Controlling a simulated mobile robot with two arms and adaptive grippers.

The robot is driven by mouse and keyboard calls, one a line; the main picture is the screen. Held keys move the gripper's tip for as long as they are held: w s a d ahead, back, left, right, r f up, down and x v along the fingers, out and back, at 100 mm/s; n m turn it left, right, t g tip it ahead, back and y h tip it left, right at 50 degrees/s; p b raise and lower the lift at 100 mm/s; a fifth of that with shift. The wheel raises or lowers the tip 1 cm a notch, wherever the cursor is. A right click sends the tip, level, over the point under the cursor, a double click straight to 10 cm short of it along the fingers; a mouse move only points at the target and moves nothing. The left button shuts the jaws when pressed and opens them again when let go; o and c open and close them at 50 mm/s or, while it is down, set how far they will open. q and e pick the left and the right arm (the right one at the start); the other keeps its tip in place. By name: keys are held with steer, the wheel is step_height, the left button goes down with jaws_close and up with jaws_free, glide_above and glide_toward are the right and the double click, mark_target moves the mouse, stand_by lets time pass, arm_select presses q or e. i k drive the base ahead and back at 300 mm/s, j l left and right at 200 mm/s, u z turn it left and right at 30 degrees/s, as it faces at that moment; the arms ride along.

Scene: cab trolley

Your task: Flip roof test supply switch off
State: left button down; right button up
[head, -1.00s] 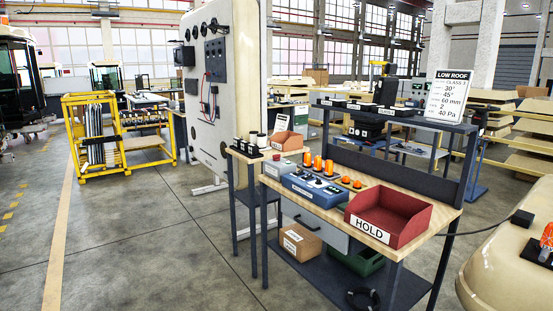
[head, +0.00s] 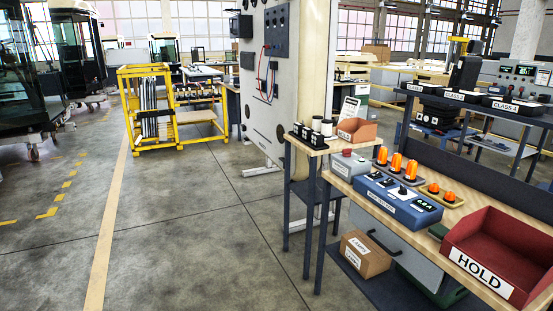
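A blue supply box (head: 397,196) with a white front label sits on the wooden top of the workbench at the right. Small black knobs or switches (head: 403,190) and a dark display stand on its sloped top face. The label looks like a roof test label but is too small to read surely. The switch's position cannot be made out. Neither of my grippers is in view, and nothing touches the box.
A red HOLD bin (head: 500,248) stands right of the box, with orange beacons (head: 396,163) behind it. A small side table (head: 309,142) adjoins the bench's left end. A yellow rack (head: 160,108) stands farther back. The floor (head: 190,230) at the left and centre is clear.

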mark_target(347, 152)
steer(key=i, duration=0.55)
steer(key=i+j+z, duration=0.1)
steer(key=i, duration=0.4)
steer(key=i+j, duration=0.1)
steer(key=i, duration=0.45)
steer(key=i+j+z, duration=0.15)
steer(key=i, duration=0.4)
steer(key=i+j+z, duration=0.25)
steer(key=i+z, duration=0.15)
steer(key=i, duration=0.15)
steer(key=i+j+z, duration=0.4)
steer(key=i+j, duration=0.05)
steer(key=i, duration=0.1)
